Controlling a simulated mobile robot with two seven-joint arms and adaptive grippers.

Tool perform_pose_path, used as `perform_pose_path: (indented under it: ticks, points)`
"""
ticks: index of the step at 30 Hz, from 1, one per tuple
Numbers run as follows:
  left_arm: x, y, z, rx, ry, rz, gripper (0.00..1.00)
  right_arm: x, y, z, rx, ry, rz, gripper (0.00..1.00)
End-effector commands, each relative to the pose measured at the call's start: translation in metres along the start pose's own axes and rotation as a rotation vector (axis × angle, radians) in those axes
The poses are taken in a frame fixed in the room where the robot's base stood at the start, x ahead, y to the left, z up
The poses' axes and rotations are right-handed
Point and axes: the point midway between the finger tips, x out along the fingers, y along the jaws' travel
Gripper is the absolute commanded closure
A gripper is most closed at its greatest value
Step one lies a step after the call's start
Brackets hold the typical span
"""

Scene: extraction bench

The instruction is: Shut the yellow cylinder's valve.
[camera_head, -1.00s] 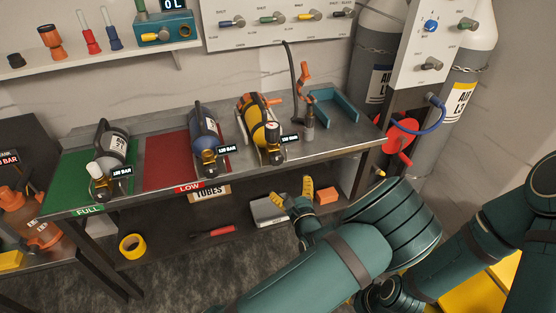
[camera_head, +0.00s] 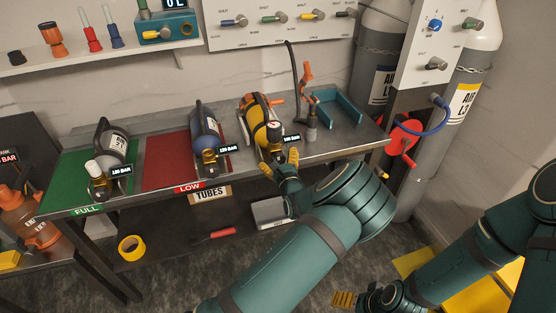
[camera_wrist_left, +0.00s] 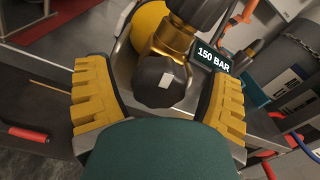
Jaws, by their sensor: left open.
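The yellow cylinder (camera_head: 257,112) lies in a cradle on the bench, its valve end toward the front edge. In the left wrist view, its brass valve (camera_wrist_left: 172,42) carries a dark faceted knob (camera_wrist_left: 161,82) with a pale square mark. My left gripper (camera_head: 286,164) is at the bench's front edge, just before this valve. In the left wrist view, its yellow ribbed fingers (camera_wrist_left: 158,100) are open on either side of the knob, with gaps visible. My right gripper (camera_head: 358,299) is low at the bottom of the head view, and its opening is unclear.
A blue cylinder (camera_head: 204,126) lies left on the red mat, and a grey one (camera_head: 112,143) on the green mat. A hose tool (camera_head: 310,125) and teal bracket (camera_head: 338,108) stand right. A 150 BAR label (camera_wrist_left: 214,57) sits beside the valve.

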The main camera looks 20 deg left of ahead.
Motion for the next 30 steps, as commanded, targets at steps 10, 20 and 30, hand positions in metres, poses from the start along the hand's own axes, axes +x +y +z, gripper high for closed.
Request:
perform_pose_path:
  ticks: [10, 20, 30]
  points:
    - [0.000, 0.000, 0.000, 0.000, 0.000, 0.000, 0.71, 0.000, 0.000, 0.000, 0.000, 0.000, 0.000, 0.19]
    - [0.000, 0.000, 0.003, 0.070, 0.002, 0.002, 0.87, -0.013, -0.005, 0.001, 0.001, -0.005, 0.000, 0.19]
    - [0.000, 0.000, -0.001, 0.176, 0.001, 0.001, 0.87, -0.023, -0.009, 0.002, 0.002, -0.012, -0.001, 0.19]
